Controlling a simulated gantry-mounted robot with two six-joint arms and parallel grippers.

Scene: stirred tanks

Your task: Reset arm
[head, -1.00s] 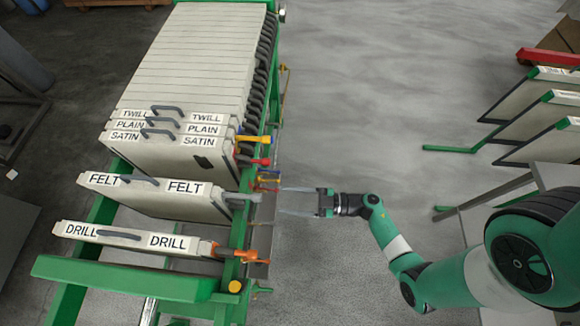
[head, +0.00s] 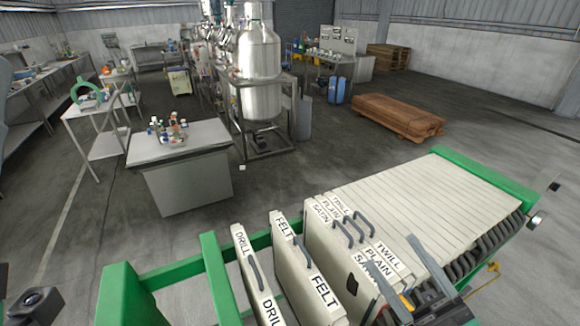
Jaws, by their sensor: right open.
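My right gripper (head: 390,252) shows at the lower right, cut off by the bottom edge. Its two thin grey fingers are apart, in front of the plates labelled SATIN, PLAIN and TWILL in the picture. I see nothing held between them. I cannot tell how far it is from the plates. My left gripper is not in view.
A green-framed rack (head: 120,297) holds a DRILL plate (head: 257,273), a FELT plate (head: 304,270) and a tightly packed stack of pale plates (head: 430,210). Beyond are a grey bench (head: 180,165) with bottles, a steel tank (head: 260,75) and brown pallets (head: 398,115).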

